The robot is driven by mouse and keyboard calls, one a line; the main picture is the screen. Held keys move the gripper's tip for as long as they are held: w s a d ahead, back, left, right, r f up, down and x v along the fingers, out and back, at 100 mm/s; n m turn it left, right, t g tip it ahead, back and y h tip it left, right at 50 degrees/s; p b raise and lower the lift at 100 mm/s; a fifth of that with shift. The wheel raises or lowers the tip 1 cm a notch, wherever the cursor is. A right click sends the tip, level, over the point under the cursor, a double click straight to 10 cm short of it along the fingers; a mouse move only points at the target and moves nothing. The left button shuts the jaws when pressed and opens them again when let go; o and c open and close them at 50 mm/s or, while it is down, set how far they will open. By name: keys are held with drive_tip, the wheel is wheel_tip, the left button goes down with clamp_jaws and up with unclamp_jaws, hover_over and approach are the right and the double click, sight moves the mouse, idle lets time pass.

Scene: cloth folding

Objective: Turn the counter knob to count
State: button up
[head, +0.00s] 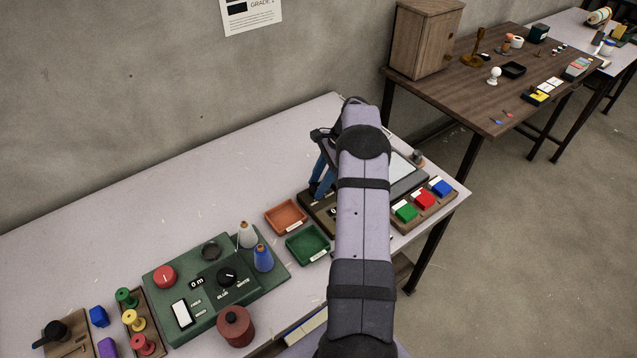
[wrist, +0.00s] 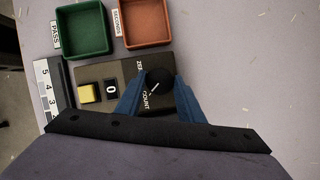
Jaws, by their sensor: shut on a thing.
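The counter (wrist: 126,70) is a dark box with a yellow button (wrist: 86,93), a small display reading 0 (wrist: 111,88), and a black knob (wrist: 159,77) with a white pointer line. The labels beside the knob read "ZERO", partly covered, and "COUNT". In the wrist view my gripper (wrist: 160,88) is shut on the knob, with one blue finger on each side. The pointer slants toward the lower left, near the word COUNT. In the head view the counter (head: 318,212) is mostly hidden behind my arm, and the blue fingers (head: 322,180) show at its left.
A green tray (head: 307,245) and an orange tray (head: 286,217) stand beside the counter. Green, red and blue blocks (head: 424,201) sit at the right. A green panel (head: 215,290) with a dial and thread cones lies at the left. The table behind the trays is clear.

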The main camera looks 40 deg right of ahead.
drive_tip(key=shift+n, duration=0.5)
drive_tip(key=shift+g, duration=0.3)
drive_tip(key=o, duration=1.1)
drive_tip(key=shift+c, duration=0.2)
drive_tip(key=b+v, duration=0.1)
drive_tip(key=v, duration=0.6)
drive_tip(key=shift+r, duration=0.15)
drive_tip(key=shift+d, duration=0.1)
